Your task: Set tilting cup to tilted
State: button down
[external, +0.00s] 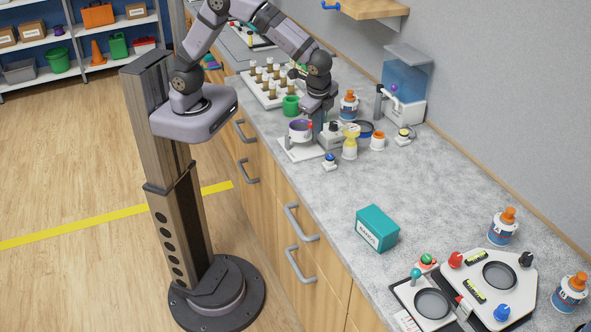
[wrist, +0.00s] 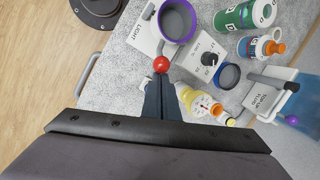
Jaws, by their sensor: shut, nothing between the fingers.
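The tilting cup (external: 300,130) has a purple rim and hangs on a white base (external: 300,153) near the counter's front edge. It looks about upright in the external view. In the wrist view its purple rim and grey inside (wrist: 178,20) show at the top. A red ball knob (wrist: 161,65) sits at the cup's side. My gripper (wrist: 161,82) is shut and empty, with its fingertips right by the red knob; I cannot tell whether they touch it. In the external view my gripper (external: 318,122) is just right of the cup.
A white dial box (wrist: 206,58), a yellow bottle (external: 350,142) and a blue-rimmed dish (wrist: 228,75) stand close to the right. A green cup (external: 290,106) and a rack of vials (external: 268,85) are behind. The counter towards the teal box (external: 377,229) is mostly clear.

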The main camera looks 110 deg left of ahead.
jog(key=s+a+r+t+h, duration=0.3)
jog(key=s+a+r, duration=0.1)
jog(key=s+a, duration=0.3)
jog(key=shift+s+a+r, duration=0.15)
jog(key=shift+s+a, duration=0.05)
jog(key=shift+s, duration=0.2)
dwell(0.6)
jog(key=w+d+p, duration=0.1)
jog(key=w+p, duration=0.1)
jog(key=w, duration=0.3)
jog(key=s+a+r+b, duration=0.1)
jog(key=s+r+b, duration=0.2)
jog(key=r, duration=0.6)
jog(key=shift+s+a+r, duration=0.35)
jog(key=shift+s+a, duration=0.05)
jog(key=shift+s, duration=0.4)
